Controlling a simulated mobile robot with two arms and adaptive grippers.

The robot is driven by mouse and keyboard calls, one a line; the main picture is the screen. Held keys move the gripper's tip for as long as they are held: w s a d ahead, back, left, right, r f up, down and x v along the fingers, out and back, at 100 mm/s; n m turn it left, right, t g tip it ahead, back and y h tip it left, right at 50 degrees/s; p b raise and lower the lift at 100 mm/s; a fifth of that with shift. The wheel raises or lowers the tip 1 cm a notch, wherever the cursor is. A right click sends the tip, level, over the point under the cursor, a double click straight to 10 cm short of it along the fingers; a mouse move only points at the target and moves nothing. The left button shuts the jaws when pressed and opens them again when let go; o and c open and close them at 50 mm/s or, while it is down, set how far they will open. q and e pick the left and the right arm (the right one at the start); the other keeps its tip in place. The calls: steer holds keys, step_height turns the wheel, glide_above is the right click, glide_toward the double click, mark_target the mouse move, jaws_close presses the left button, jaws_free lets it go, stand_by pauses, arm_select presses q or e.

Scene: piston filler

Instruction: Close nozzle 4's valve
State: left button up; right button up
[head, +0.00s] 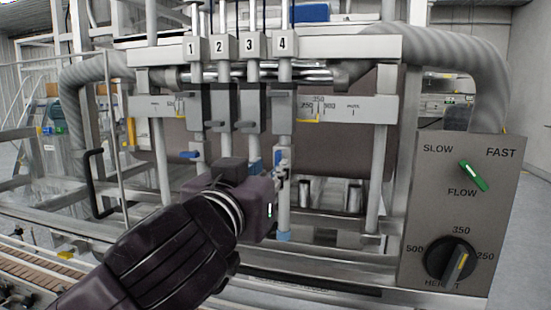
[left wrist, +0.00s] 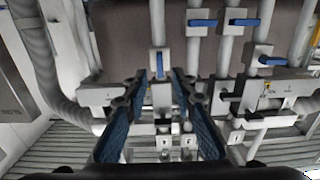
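Nozzle 4 (head: 284,200) is the rightmost of the numbered columns, under the label "4" (head: 283,45). In the left wrist view its blue valve handle (left wrist: 159,69) stands upright on a pale block, between my fingers. My left gripper (head: 281,168) reaches this column from the front left. In the left wrist view the left gripper (left wrist: 163,85) is open, with blue-padded fingers on either side of the column. No contact with the handle is clear. In the head view the gripper partly hides the valve. My right gripper is in neither view.
Nozzle 1's blue handle (head: 189,154) lies sideways. The neighbouring handles (left wrist: 202,23) and (left wrist: 243,22) also lie sideways in the left wrist view. A control panel (head: 462,215) with a green flow knob and a black height knob stands at the right. A conveyor (head: 40,268) lies lower left.

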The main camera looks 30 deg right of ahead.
mark_target(277, 160)
arm_select(q)
steer(key=p+x, duration=0.1)
steer(key=x, duration=0.3)
steer(key=shift+w+d, duration=0.5)
jaws_close()
